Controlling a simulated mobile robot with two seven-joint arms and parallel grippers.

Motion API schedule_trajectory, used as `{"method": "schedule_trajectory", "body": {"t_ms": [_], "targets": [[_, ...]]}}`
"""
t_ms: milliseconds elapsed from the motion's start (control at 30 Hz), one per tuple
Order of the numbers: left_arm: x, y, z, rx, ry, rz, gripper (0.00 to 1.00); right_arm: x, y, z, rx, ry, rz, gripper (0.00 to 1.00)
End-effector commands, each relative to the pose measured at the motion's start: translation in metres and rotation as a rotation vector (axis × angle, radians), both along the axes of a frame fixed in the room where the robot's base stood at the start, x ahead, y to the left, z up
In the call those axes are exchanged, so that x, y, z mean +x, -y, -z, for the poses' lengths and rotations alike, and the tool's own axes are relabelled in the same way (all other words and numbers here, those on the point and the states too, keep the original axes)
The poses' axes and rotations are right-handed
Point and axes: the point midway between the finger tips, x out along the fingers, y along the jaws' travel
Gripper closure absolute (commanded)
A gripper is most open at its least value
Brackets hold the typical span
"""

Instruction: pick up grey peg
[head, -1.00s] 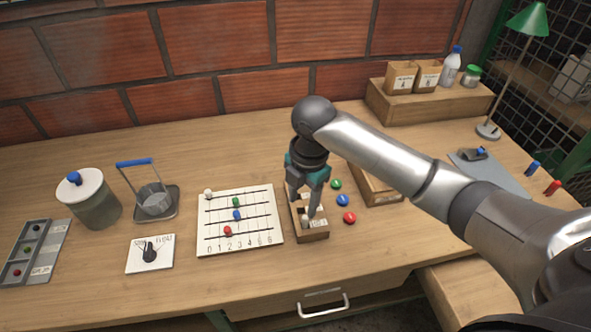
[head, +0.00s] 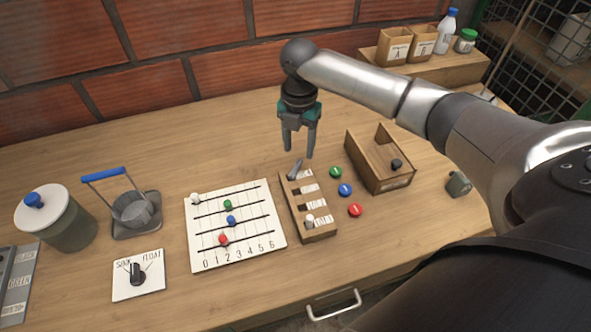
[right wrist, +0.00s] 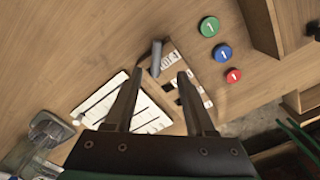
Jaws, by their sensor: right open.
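The grey peg (head: 295,169) stands tilted at the far end of a small wooden rack (head: 318,236) with white labels. In the right wrist view the grey peg (right wrist: 156,57) shows just ahead of the fingertips, roughly between their lines. My right gripper (head: 298,153) is open and empty, pointing down above the rack's far end, apart from the peg as far as I can tell. Its fingers (right wrist: 160,74) are spread in the right wrist view. A whitish peg (head: 310,221) sits near the rack's front end. My left gripper is not in view.
A white number board (head: 262,247) with coloured beads lies left of the rack. Green, blue (head: 345,189) and red buttons lie to its right, then an open wooden box (head: 378,178). The table behind the rack is clear.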

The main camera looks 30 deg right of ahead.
Motion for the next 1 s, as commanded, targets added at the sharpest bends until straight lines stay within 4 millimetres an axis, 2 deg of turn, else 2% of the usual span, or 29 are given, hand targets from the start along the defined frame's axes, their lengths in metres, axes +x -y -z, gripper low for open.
{"method": "schedule_trajectory", "body": {"t_ms": [233, 500, 800, 867, 1000], "targets": [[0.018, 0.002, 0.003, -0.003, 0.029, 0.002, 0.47, 0.001, -0.002, 0.019, 0.0, 0.0, 0.0, 0.45], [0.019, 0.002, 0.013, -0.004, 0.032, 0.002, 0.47, 0.003, -0.006, 0.057, -0.001, 0.0, 0.0, 0.45], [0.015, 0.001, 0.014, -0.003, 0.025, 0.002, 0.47, 0.003, -0.005, 0.062, -0.002, 0.001, -0.001, 0.45], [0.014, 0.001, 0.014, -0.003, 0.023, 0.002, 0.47, 0.003, -0.005, 0.062, -0.002, 0.001, -0.001, 0.5], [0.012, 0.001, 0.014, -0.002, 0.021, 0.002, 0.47, 0.003, -0.005, 0.062, -0.002, 0.001, -0.001, 0.66]]}}
